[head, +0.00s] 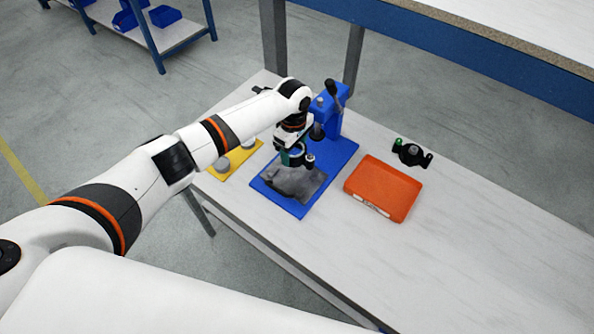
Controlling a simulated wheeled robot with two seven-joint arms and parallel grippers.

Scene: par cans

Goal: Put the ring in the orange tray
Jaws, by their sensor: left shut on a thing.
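The orange tray (378,178) lies on the white table, right of the blue press, and looks empty inside. A pale label shows on its near side. My left gripper (298,158) is above the blue press base, left of the tray and apart from it. It is shut on a small dark piece at its fingertips, which looks like the ring (309,160). The ring is small and partly hidden by the gripper, so its outline is hard to make out. My right gripper is not in view.
The blue press (331,115) with a black lever stands behind my gripper. A grey crumpled cloth (297,184) lies on its base. A yellow plate (240,158) with grey round parts is at left. A black fixture (411,153) stands behind the tray. The table's near right is clear.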

